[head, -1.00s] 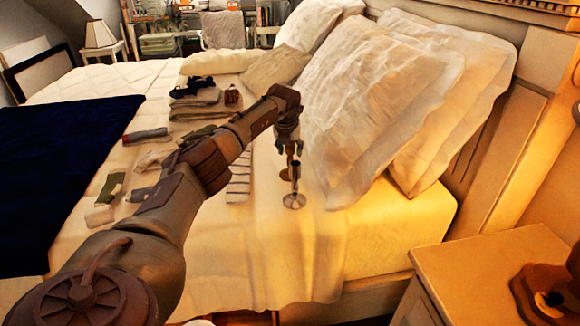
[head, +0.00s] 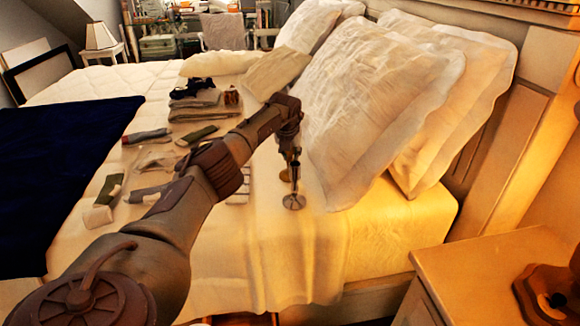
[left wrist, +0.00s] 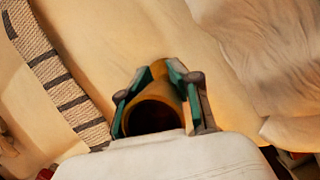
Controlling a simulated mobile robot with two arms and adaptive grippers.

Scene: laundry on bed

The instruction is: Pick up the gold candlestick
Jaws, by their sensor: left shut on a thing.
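In the left wrist view, the gripper's fingers (left wrist: 159,73) are on both sides of the gold candlestick (left wrist: 160,92), whose dark round opening faces the camera. The gripper is shut on it. My right gripper is not in view.
Large white pillows (head: 380,110) lean close to the right of the gripper. Folded clothes (head: 205,100) and several small rolled items lie to the left. A striped cloth (left wrist: 55,70) lies beside the gripper. A wooden nightstand (head: 490,260) stands at lower right.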

